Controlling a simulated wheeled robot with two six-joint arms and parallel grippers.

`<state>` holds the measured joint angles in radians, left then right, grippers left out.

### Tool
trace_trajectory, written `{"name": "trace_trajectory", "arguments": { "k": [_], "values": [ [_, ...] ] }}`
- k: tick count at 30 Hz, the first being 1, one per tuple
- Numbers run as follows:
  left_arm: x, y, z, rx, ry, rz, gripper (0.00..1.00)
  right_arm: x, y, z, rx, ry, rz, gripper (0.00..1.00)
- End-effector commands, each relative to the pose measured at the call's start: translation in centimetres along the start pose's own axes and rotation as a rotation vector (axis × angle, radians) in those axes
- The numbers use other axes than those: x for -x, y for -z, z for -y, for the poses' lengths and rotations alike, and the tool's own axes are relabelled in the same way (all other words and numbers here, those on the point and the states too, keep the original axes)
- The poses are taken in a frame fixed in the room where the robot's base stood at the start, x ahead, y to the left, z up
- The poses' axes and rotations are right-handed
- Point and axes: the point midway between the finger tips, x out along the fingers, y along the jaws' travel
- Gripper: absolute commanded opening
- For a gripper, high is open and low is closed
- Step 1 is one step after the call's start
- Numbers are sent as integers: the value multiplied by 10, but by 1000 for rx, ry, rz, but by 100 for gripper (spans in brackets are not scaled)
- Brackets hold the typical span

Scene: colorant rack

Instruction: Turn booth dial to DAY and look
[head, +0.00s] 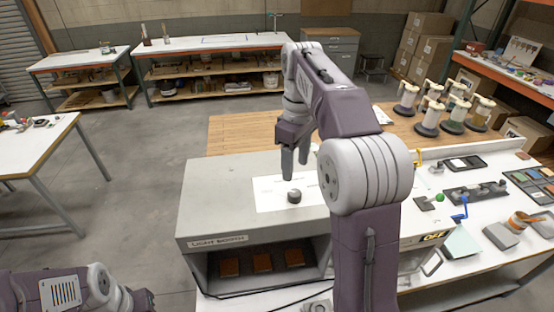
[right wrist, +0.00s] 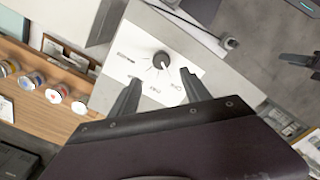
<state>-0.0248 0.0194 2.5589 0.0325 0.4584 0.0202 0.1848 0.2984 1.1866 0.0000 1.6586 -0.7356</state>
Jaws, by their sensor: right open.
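The grey light booth (head: 215,208) stands on the white bench, with a "LIGHT BOOTH" label on its front. On its top is a white plate (head: 268,190) bearing the dark round dial (head: 294,196). The dial also shows in the right wrist view (right wrist: 161,60), with small words around it; its pointer direction is too small to read surely. My right gripper (head: 296,170) is open and empty, just above and behind the dial in the head view. In the right wrist view, its two fingers (right wrist: 159,79) are spread below the dial, apart from it.
Canisters (head: 428,121) stand behind right; trays (head: 464,163) and small tools lie on the right bench. Open floor (head: 130,190) is at left.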

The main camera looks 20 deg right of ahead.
Motion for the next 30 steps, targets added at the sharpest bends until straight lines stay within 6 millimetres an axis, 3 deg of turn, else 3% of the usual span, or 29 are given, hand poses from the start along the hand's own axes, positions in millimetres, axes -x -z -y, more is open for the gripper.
{"name": "trace_trajectory", "arguments": {
  "k": [3,7,15,19,29,30],
  "values": [
    [1,0,0,0,0,1,36,3,-1,-2,0,-1,0,56],
    [-2,-1,0,0,0,1,36,-7,-1,-1,0,1,1,56],
    [-3,-1,0,0,0,1,36,-62,-1,0,-1,2,3,56],
    [-1,0,0,0,0,1,36,-80,-1,-1,-1,1,1,56],
    [-1,-1,0,0,0,1,36,-89,0,-1,-1,-1,-1,56],
    [-1,-1,0,0,0,1,36,-89,0,-1,-1,-1,-1,50]
  ]
}}
